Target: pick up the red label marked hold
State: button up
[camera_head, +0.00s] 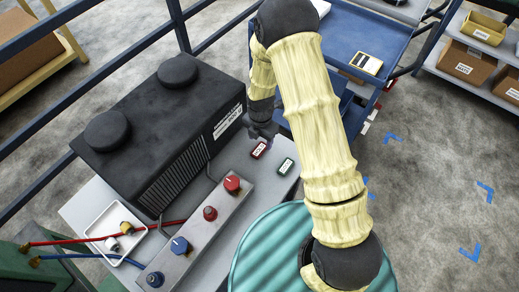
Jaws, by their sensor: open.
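A small label with a red border (259,150) lies flat on the light grey top beside the black box. Its writing is too small for me to read. A similar label with a green border (285,166) lies to its right and a little nearer. My gripper (263,134) is dark and points down just beyond the red label, apart from it as far as I can see. Its jaws are open, and nothing shows between them. The fingertips are small and dark, so their exact height above the surface is unclear.
A black ribbed box (160,125) with two round knobs stands left of the labels. A grey control panel (200,235) with red and blue knobs lies nearer. A white tray (115,228) holds small fittings. A blue trolley (385,28) stands behind my arm, with open floor to the right.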

aim_at(259, 149)
jog(key=shift+s+a+f+p, duration=0.15)
jog(key=shift+f+p, duration=0.35)
jog(key=shift+f, duration=0.8)
jog(key=shift+w+a+f+p, duration=0.1)
jog(key=shift+f+p, duration=0.4)
jog(key=shift+f, duration=0.8)
jog(key=c, duration=1.1)
